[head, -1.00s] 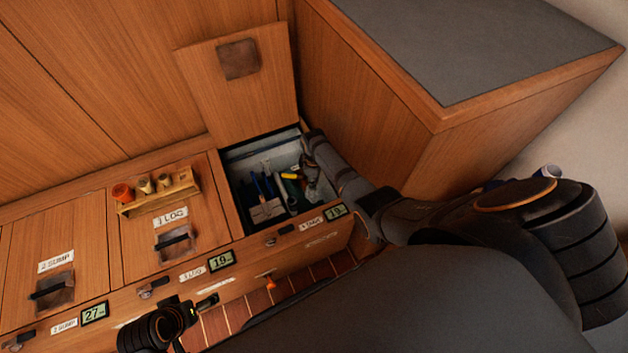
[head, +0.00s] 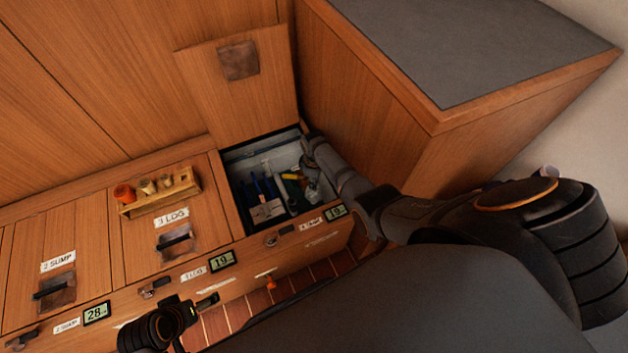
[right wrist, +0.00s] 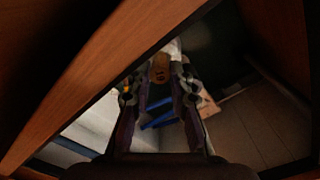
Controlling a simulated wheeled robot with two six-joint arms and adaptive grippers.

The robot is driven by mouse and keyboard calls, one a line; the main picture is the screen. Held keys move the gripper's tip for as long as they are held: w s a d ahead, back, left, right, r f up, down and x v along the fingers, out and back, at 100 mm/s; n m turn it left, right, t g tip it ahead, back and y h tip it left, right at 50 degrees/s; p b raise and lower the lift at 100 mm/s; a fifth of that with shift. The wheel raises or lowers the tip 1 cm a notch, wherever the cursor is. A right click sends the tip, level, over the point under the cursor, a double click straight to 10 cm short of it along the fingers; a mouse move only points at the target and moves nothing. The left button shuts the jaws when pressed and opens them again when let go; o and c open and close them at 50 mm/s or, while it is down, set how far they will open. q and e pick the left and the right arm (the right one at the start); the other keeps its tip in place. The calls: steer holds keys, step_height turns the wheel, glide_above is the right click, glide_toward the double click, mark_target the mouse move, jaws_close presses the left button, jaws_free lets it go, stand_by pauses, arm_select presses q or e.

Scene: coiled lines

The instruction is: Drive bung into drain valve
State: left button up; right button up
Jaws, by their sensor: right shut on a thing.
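My right arm reaches down into the open locker (head: 233,197), and its gripper (head: 318,192) is low at the right side. In the right wrist view the gripper (right wrist: 160,80) is shut on a tan-brown, rounded piece, seemingly the wooden bung (right wrist: 160,66), at its fingertips. Blue handles lie beyond and below the fingers.
The locker holds blue-handled tools (head: 262,188) and a yellow-handled one (head: 291,176). Its lid (head: 230,100) stands open behind. A grey-topped cabinet (head: 470,45) rises close on the right.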

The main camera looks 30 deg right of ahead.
steer(key=shift+f+b, duration=0.4)
steer(key=shift+f, duration=0.05)
steer(key=shift+r, duration=0.1)
stand_by(0.5)
steer(key=shift+r+p, duration=0.35)
steer(key=shift+p, duration=0.25)
stand_by(0.7)
steer(key=shift+f, duration=0.45)
steer(key=shift+r, duration=0.1)
stand_by(0.6)
steer(key=shift+r+p, duration=0.35)
steer(key=shift+p, duration=0.05)
